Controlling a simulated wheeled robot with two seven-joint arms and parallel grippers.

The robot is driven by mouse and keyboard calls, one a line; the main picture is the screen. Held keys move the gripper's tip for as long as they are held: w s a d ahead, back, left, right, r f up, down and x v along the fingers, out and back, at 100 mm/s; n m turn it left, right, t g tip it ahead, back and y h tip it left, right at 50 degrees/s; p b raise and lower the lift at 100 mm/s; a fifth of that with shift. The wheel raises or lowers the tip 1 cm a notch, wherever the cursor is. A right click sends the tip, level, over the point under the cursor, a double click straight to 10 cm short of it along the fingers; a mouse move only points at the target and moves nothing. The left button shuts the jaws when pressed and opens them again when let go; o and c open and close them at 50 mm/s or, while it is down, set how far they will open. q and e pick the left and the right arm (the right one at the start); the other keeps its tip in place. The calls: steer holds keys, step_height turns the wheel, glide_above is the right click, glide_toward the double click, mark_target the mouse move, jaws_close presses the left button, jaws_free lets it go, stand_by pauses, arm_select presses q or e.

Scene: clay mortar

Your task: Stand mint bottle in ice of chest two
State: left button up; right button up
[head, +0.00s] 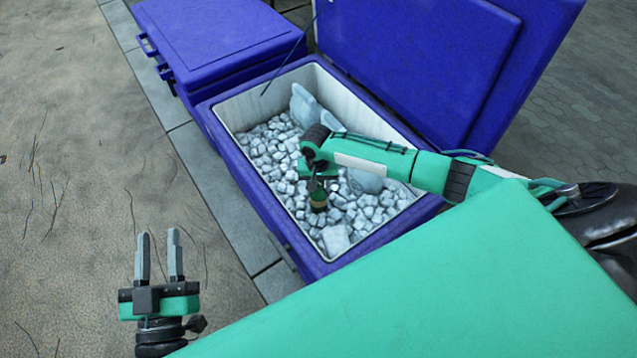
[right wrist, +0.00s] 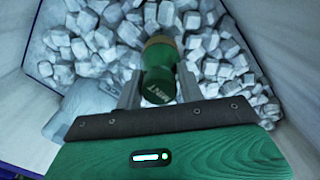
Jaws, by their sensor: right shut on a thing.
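The mint bottle (head: 318,201) is green with a tan band and shows "MINT" lettering in the right wrist view (right wrist: 160,72). My right gripper (head: 318,182) is shut on it, with one finger on each side, inside the open blue chest (head: 243,182). The bottle looks roughly upright. Its lower end is at the ice (head: 270,150); I cannot tell how deep it sits or whether it touches. No number shows on the chest. My left gripper (head: 159,262) is open and empty above the ground, left of the chest.
A second blue chest (head: 215,35) with its lid shut stands behind and left of the open one. The open chest's raised lid (head: 420,55) is at its back right. Pale larger objects (head: 303,104) lie in the ice. The ground at left is clear.

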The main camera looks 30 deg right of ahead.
stand_by(0.4)
steer(key=shift+p, duration=0.6)
steer(key=shift+f, duration=0.5)
steer(key=o, duration=1.5)
steer(key=shift+o, duration=0.2)
